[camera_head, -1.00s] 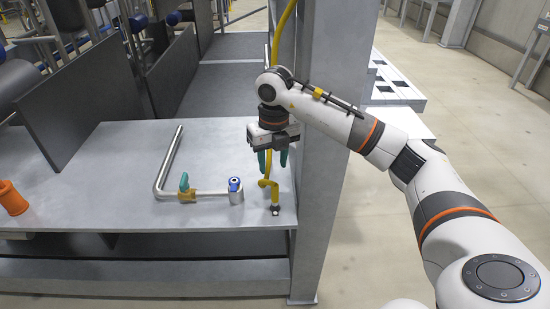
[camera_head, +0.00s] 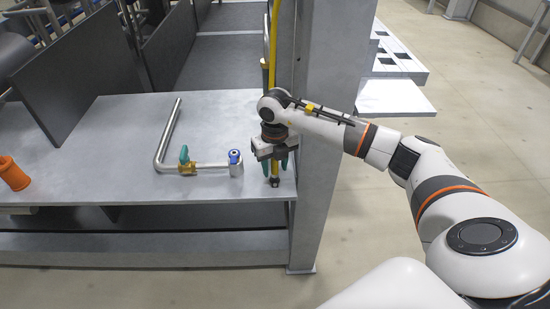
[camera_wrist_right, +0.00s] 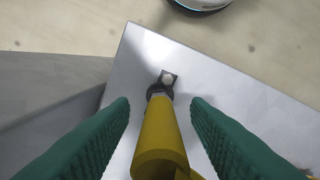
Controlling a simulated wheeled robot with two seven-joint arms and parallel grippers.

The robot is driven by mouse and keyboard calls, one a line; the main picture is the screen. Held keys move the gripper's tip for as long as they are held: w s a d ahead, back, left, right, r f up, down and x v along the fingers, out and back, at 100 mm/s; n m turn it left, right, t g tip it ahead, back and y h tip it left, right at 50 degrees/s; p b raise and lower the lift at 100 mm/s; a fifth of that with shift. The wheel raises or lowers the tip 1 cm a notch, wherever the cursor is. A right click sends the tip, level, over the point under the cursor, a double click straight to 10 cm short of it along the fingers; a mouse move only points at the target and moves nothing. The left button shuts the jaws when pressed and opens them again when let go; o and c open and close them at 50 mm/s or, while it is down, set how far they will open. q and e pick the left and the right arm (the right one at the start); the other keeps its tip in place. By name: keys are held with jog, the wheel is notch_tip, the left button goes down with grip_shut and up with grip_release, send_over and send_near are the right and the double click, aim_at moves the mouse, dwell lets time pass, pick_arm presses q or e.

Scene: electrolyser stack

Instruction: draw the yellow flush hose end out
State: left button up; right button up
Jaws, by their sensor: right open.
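The yellow flush hose (camera_head: 273,48) hangs down along the grey post and passes behind my right wrist. Its lower end (camera_head: 275,170) stands at a small dark fitting (camera_head: 275,183) near the right front corner of the grey bench. My right gripper (camera_head: 275,166) points down there, its green fingers open on either side of the hose end. In the right wrist view, the yellow end (camera_wrist_right: 160,140) lies between the two fingers, with visible gaps at the fingertips. A dark fitting (camera_wrist_right: 160,89) with a pale bolt head is just beyond it. My left gripper is not in view.
The grey post (camera_head: 330,120) stands close to the right of my gripper. A bent steel pipe (camera_head: 165,145) with a green-handled valve (camera_head: 185,160) and a blue-topped fitting (camera_head: 236,163) lies to the left. An orange cup-like piece (camera_head: 13,174) is far left. The bench front is clear.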

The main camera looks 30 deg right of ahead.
grip_shut()
jog(key=c, duration=0.8)
grip_release()
grip_shut()
jog(key=shift+r, duration=0.2)
jog(key=shift+r+p, duration=1)
jog(key=shift+r, duration=0.2)
jog(key=shift+r+p, duration=1.45)
jog(key=shift+r, duration=0.55)
